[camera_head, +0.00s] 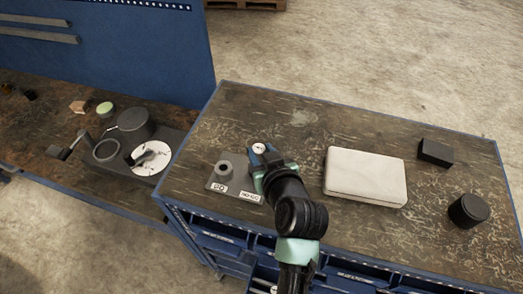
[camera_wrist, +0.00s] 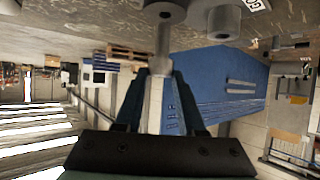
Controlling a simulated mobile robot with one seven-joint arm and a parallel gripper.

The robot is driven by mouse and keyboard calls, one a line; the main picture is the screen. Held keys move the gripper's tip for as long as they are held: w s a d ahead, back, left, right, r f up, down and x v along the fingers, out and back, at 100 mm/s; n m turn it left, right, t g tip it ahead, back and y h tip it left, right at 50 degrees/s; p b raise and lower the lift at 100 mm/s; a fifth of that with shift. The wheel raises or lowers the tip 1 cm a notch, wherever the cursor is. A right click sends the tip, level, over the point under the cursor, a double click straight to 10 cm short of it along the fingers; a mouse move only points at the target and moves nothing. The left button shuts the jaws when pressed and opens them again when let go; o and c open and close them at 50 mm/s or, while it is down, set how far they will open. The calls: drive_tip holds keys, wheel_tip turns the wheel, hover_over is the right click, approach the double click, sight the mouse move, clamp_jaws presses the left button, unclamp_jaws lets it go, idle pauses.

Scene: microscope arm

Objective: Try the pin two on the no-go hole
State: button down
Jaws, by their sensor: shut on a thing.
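My gripper (camera_head: 262,163) is over the right part of a dark gauge plate (camera_head: 237,183) on the blue cabinet's wooden top. The plate carries a GO label (camera_head: 219,187) and a NO-GO label (camera_head: 250,196). A grey round boss (camera_head: 225,168) stands above GO; my gripper hides the NO-GO side. In the wrist view my gripper (camera_wrist: 160,88) is shut on a slim grey pin (camera_wrist: 162,45). The pin's far end meets a round grey boss (camera_wrist: 163,11), with the other boss (camera_wrist: 222,20) beside it. Whether the pin's tip is in the hole or only touching cannot be told.
A white closed case (camera_head: 365,175) lies right of my arm, with a black block (camera_head: 435,152) and a black cylinder (camera_head: 468,210) beyond. A lower bench at left holds a dark fixture (camera_head: 135,125) and a white dial (camera_head: 155,160). The top's far side is clear.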

drive_tip(key=shift+f+b, duration=0.6)
drive_tip(key=shift+f, duration=0.25)
idle(1.0)
drive_tip(key=shift+r, duration=0.1)
wheel_tip(320, 180, up, 7)
drive_tip(key=p, duration=0.5)
drive_tip(key=shift+p, duration=0.4)
